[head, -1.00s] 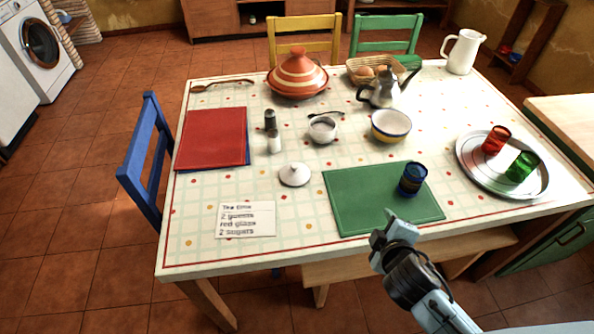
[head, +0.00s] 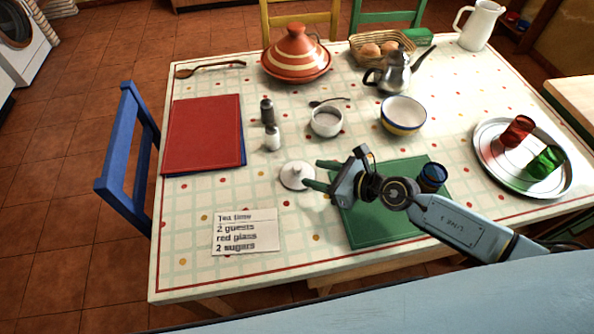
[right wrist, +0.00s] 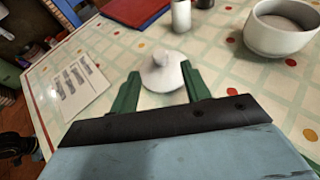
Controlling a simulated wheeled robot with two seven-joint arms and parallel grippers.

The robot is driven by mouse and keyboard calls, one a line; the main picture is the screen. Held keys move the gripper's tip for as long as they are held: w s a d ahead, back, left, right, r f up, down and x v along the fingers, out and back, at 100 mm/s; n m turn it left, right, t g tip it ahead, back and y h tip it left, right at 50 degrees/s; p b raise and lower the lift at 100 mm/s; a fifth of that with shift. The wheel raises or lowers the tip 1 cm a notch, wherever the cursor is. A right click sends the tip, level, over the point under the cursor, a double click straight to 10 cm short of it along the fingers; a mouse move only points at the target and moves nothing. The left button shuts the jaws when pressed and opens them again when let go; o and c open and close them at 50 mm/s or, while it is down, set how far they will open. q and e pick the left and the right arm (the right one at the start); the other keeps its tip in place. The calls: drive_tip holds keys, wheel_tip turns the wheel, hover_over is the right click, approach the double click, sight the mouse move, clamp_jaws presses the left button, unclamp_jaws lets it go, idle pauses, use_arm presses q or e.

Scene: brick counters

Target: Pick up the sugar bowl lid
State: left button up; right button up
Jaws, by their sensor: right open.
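The white sugar bowl lid (head: 297,175) lies on the tablecloth with its knob up, left of the green placemat. It also shows in the right wrist view (right wrist: 163,74). The white sugar bowl (head: 326,121) stands behind it, uncovered, and shows at the upper right of the right wrist view (right wrist: 281,27). My right gripper (head: 312,174) is open at the right side of the lid. In the right wrist view its two green fingers stand on either side of the lid's near part. I cannot tell whether they touch it. My left gripper is not in view.
A dark blue glass (head: 432,177) stands on the green placemat (head: 375,228), close to my right arm. Salt and pepper shakers (head: 271,137) stand behind the lid. A written card (head: 246,232) lies in front. A tray (head: 487,165) with red and green glasses is at right.

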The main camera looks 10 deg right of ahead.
sight(292, 170)
drive_tip(key=x, duration=0.3)
drive_tip(key=shift+w+a+f+b, duration=0.2)
drive_tip(key=shift+w+a+b, duration=0.1)
drive_tip(key=b+x, duration=0.1)
drive_tip(key=x, duration=0.3)
drive_tip(key=shift+w+a+f, duration=0.15)
drive_tip(key=shift+f, duration=0.05)
drive_tip(key=shift+w+a, duration=0.1)
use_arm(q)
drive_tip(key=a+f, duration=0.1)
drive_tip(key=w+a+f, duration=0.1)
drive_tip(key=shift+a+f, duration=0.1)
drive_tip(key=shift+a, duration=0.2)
use_arm(e)
drive_tip(key=shift+c, duration=0.8)
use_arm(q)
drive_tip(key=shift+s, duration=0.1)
use_arm(e)
clamp_jaws()
